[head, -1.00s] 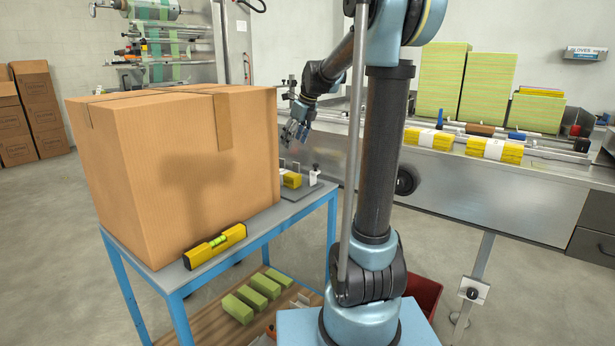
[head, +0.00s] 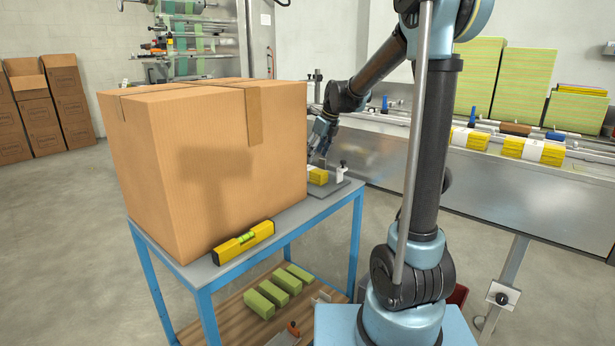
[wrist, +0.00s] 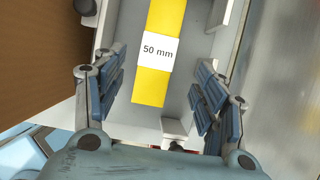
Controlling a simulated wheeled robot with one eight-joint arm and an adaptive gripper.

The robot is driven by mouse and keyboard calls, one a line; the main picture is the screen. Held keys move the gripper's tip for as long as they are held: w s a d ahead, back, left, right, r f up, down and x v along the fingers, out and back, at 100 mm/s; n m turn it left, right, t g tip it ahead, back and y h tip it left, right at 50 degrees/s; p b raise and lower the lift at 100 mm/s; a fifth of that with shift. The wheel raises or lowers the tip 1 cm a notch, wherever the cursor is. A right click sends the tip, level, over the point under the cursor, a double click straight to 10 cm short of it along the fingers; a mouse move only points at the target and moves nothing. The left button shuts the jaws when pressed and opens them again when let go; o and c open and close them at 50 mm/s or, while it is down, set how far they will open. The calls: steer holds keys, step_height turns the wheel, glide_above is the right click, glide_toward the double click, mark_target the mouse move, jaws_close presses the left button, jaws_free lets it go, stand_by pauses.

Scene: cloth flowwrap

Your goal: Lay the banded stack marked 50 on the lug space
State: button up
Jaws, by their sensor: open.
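The banded stack marked 50 (wrist: 158,52) is a yellow block with a white "50 mm" band in the wrist view. It lies on a grey plate (wrist: 130,112), and in the head view the stack (head: 318,176) shows behind the big carton on the blue-framed table. My gripper (wrist: 160,88) is open, its blue fingers on either side of the stack with gaps at both sides. In the head view my gripper (head: 320,145) is just above the stack, partly hidden by the carton. I cannot make out which gap along the infeed track (head: 430,125) is the lug space.
A large carton (head: 200,165) stands close left of my gripper. A yellow spirit level (head: 243,242) lies at the table's front edge. Other banded stacks (head: 533,150) sit along the steel machine at right. A small stop (head: 341,170) stands beside the stack.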

mark_target(309, 168)
steer(key=shift+x, duration=3.7)
steer(key=shift+a, duration=0.2)
steer(key=shift+r, duration=0.1)
steer(key=c, duration=1.1)
